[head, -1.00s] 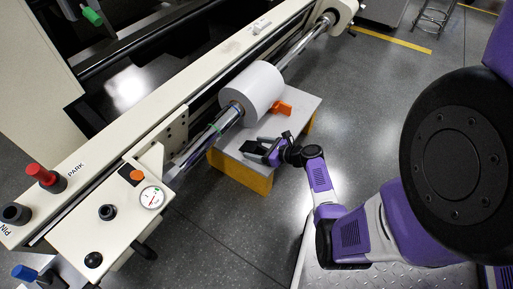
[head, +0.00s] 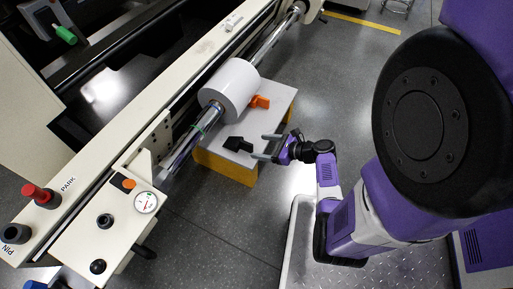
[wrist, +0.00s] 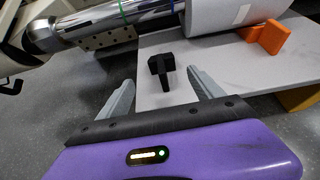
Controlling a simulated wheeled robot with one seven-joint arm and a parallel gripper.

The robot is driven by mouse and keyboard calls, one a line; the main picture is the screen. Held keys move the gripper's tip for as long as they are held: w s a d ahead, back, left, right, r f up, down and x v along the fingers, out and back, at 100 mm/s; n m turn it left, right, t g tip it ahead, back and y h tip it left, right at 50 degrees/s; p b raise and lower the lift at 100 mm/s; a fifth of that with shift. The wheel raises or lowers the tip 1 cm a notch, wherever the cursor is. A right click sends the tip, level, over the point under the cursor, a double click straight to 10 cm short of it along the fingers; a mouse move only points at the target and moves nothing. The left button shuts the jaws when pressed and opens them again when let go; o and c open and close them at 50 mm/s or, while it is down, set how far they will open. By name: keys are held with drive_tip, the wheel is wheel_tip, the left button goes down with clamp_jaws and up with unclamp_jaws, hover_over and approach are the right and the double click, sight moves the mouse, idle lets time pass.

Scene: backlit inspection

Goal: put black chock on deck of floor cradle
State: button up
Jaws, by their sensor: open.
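The black chock (head: 239,145) rests on the pale deck of the floor cradle (head: 273,112), toward its left front part. It also shows in the wrist view (wrist: 162,69), standing beyond and between my fingertips. My gripper (head: 264,147) is open and empty, just to the right of the chock in the head view, with a gap between them. In the wrist view the two grey fingers (wrist: 158,85) are spread apart. The chock touches neither finger as far as I can see.
A white roll (head: 230,88) on a steel shaft (head: 208,118) hangs over the cradle's left side. An orange chock (head: 260,102) sits on the deck beside the roll. The cream machine beam (head: 125,110) runs along the left. Open floor (head: 325,80) lies to the right.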

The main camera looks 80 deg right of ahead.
drive_tip(key=s+a+f+n+g, duration=0.1)
drive_tip(key=a+f+n+g, duration=0.1)
drive_tip(key=a+n, duration=0.5)
drive_tip(key=s+a+f+n+g, duration=0.1)
drive_tip(key=a+f+n+g, duration=0.2)
drive_tip(key=a, duration=0.6)
drive_tip(key=s+a+r+n, duration=0.2)
drive_tip(key=a+r+n, duration=0.2)
drive_tip(key=a+n, duration=0.25)
drive_tip(key=a+r+n+t+y, duration=0.1)
drive_tip(key=a+r+n+t, duration=0.1)
drive_tip(key=a+r+n, duration=0.2)
drive_tip(key=s+a+r+n+t+y, duration=0.1)
drive_tip(key=a+r+n+t, duration=0.2)
drive_tip(key=r+n, duration=0.7)
drive_tip(key=s+a+r+n+t+y, duration=0.1)
drive_tip(key=a+r+n, duration=0.6)
drive_tip(key=r, duration=0.9)
drive_tip(key=shift+s+r+n+t, duration=0.15)
drive_tip(key=shift+r+n+t, duration=0.25)
drive_tip(key=shift+n+t, duration=0.25)
